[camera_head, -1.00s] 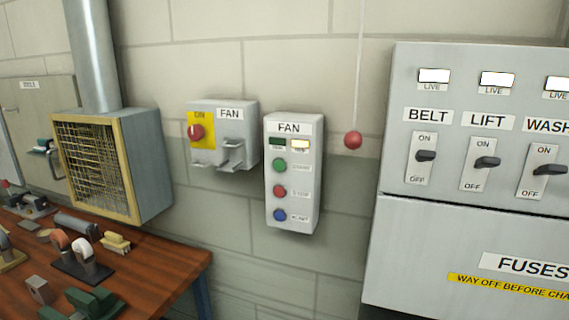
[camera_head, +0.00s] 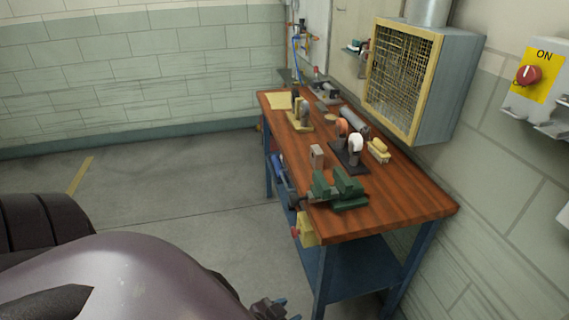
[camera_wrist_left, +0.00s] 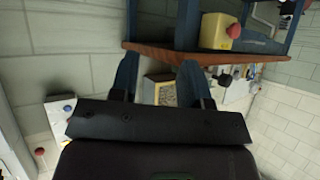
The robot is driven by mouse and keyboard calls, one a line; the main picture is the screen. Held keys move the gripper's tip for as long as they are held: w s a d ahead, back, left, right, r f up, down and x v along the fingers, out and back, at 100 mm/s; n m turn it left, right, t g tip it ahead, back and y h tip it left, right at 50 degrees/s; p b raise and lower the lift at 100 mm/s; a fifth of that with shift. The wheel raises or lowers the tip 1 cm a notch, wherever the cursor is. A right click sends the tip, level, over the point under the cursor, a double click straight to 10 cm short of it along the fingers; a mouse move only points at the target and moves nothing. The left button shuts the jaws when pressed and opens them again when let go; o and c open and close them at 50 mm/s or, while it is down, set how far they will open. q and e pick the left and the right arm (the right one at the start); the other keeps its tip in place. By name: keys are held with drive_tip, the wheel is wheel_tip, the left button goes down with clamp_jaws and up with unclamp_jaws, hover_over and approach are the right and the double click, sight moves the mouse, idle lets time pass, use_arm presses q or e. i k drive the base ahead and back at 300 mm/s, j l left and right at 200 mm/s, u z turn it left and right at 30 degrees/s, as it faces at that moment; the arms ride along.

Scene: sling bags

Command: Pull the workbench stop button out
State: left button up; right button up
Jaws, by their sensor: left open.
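The workbench stop button is a red mushroom knob (camera_head: 295,232) on a yellow box (camera_head: 308,230) below the front edge of the wooden workbench (camera_head: 410,205), near its closer end. In the left wrist view, which looks upside down, the red knob (camera_wrist_left: 233,31) and yellow box (camera_wrist_left: 212,30) show at the upper right. My left gripper (camera_wrist_left: 160,65) is open and empty, its two blue fingers apart, with the knob off to one side. In the head view the left gripper (camera_head: 275,308) shows partly at the bottom edge, apart from the box. My right gripper is not in view.
A green vise (camera_head: 338,190) and a grinder (camera_head: 352,148) stand on the bench above the box. The blue bench leg (camera_head: 320,285) stands close by the box. The floor left of the bench is clear.

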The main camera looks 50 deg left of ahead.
sight(294, 232)
drive_tip(key=u, duration=1.25)
